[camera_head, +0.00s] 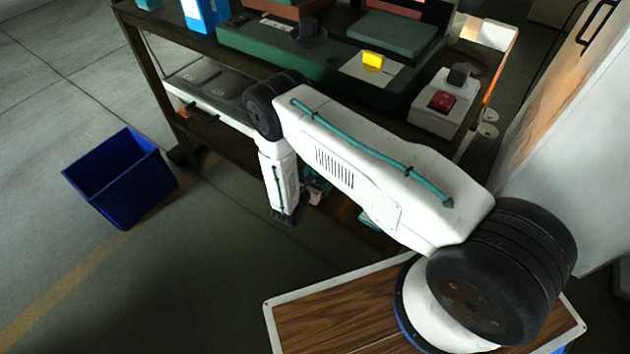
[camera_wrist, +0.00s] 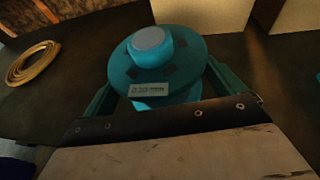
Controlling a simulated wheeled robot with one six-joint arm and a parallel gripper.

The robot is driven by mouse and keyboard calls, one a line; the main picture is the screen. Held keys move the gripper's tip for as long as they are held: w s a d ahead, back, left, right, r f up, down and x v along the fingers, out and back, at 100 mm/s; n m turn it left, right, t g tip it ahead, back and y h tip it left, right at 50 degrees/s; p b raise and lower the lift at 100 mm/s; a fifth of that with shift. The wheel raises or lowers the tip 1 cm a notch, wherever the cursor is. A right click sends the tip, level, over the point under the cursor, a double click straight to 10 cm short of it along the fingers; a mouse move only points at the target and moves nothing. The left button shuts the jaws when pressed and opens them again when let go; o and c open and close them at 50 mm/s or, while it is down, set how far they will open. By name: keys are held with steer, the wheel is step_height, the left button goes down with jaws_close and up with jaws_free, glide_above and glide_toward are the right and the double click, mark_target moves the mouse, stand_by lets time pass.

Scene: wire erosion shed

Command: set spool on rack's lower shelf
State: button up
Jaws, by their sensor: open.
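A teal spool (camera_wrist: 165,62) with a pale hub top and a small white label shows in the wrist view, standing on a dark surface. My gripper (camera_wrist: 165,95) is open, with one teal finger on each side of the spool's lower part. I cannot tell whether the fingers touch it; its base is hidden. In the head view my arm reaches down in front of the dark-framed rack (camera_head: 160,95). The rack's lower shelf (camera_head: 222,148) is partly hidden by my arm. The spool cannot be made out clearly in that view.
In the wrist view a tan coil (camera_wrist: 32,62) lies left of the spool, with pale boxes (camera_wrist: 205,14) behind. In the head view a blue bin (camera_head: 120,180) stands on the floor at left.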

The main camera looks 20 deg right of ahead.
steer(key=v, duration=1.2)
